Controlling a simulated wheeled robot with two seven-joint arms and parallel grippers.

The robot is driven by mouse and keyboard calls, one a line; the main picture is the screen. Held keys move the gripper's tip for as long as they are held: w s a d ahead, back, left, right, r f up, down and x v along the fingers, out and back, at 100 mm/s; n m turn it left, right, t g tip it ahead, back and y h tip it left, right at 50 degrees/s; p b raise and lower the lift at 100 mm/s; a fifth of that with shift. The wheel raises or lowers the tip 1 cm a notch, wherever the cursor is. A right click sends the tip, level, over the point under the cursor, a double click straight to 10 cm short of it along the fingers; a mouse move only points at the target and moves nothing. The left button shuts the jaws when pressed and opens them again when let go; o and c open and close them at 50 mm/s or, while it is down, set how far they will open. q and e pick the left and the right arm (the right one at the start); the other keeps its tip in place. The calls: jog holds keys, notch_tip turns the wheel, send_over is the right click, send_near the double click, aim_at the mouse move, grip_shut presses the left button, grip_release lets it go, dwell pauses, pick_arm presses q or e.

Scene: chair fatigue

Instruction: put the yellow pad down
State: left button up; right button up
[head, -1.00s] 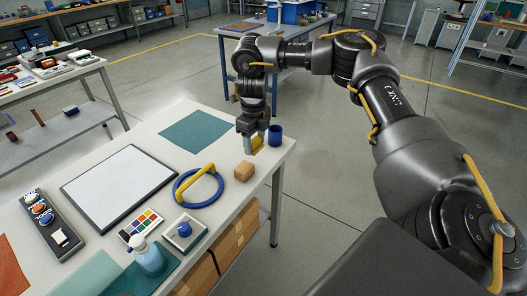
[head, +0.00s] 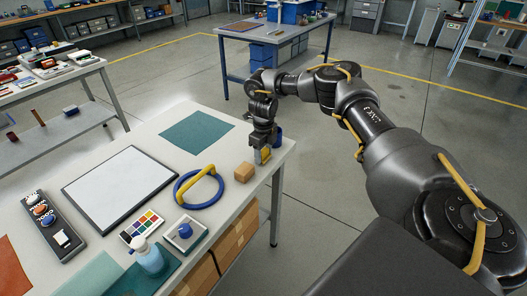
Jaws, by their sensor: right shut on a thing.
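My right gripper (head: 261,154) is shut on the yellow pad (head: 265,155) near the right edge of the white table (head: 150,128). Only a small part of the pad shows between the fingers. The pad is low over the tabletop, and I cannot tell whether it touches. A blue cup (head: 279,139) stands just behind and right of the gripper, partly hidden by it. My left gripper is not in view.
A blue ring with a yellow handle (head: 203,183) lies left of the block. A teal mat (head: 197,133), a framed white board (head: 120,186), a paint palette (head: 142,226) and a spray bottle (head: 149,257) are on the table. Bare tabletop lies between mat and block.

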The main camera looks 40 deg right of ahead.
aim_at(263, 151)
jog(key=shift+f, duration=0.15)
jog(key=o, duration=0.9)
notch_tip(263, 151, up, 12)
jog(key=shift+r, duration=0.15)
dwell(0.5)
